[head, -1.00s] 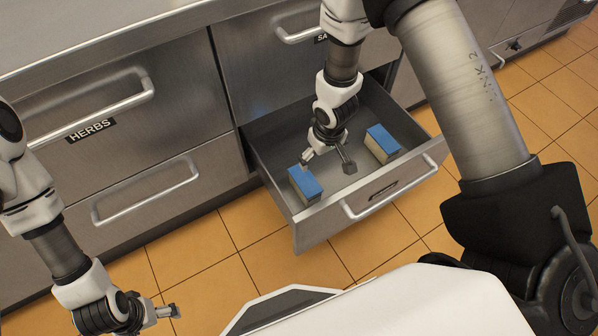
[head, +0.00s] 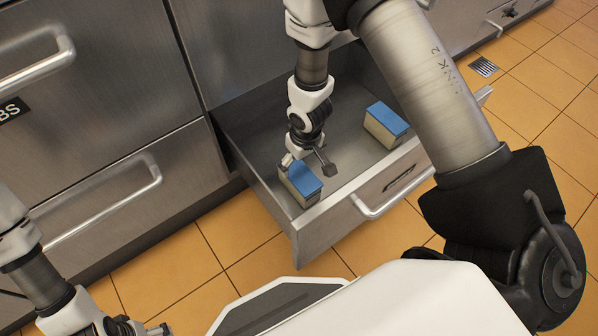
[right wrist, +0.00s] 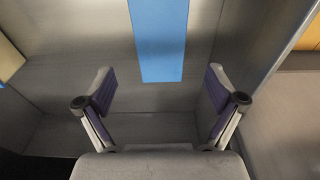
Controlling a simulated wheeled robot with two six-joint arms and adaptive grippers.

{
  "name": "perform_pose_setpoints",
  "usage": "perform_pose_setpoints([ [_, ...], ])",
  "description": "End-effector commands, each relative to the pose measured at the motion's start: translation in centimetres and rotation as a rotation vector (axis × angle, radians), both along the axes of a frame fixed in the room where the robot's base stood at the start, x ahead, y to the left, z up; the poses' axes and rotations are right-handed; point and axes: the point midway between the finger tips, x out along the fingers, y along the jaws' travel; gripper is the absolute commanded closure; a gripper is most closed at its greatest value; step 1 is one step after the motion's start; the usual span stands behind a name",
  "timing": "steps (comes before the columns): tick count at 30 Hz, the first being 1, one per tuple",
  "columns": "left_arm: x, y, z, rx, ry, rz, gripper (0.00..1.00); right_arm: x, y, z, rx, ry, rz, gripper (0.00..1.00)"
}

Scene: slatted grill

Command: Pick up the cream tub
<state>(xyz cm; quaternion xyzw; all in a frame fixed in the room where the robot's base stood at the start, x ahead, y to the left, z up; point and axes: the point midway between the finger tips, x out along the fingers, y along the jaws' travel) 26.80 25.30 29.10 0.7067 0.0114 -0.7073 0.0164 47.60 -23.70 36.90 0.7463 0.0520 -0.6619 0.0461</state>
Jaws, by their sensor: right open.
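Two cream tubs with blue lids stand in the open drawer (head: 345,215): one tub (head: 301,182) at the left near the front panel, the other tub (head: 386,125) at the right. My right gripper (head: 308,166) is open and empty, just above the left tub, partly hiding its back end. In the right wrist view a blue lid (right wrist: 160,40) lies ahead of the open fingers (right wrist: 160,92), between their lines; the tub's sides are hidden there. My left gripper (head: 145,328) is at the bottom edge, partly cut off, away from the drawer.
The drawer's walls and front panel with its handle (head: 395,190) surround the tubs. The drawer floor (head: 345,130) between the tubs is clear. Closed steel drawers (head: 100,110) stand at the left. The tiled floor (head: 205,265) in front is free.

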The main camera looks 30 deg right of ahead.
Motion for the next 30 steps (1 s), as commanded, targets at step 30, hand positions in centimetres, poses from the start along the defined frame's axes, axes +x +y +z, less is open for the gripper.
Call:
perform_pose_setpoints([
  [30, 0.1, 0.0, -8.5, 0.000, -0.003, 0.003, 0.11, 0.9, 0.2, -10.4, -0.001, -0.001, 0.000, 0.45],
])
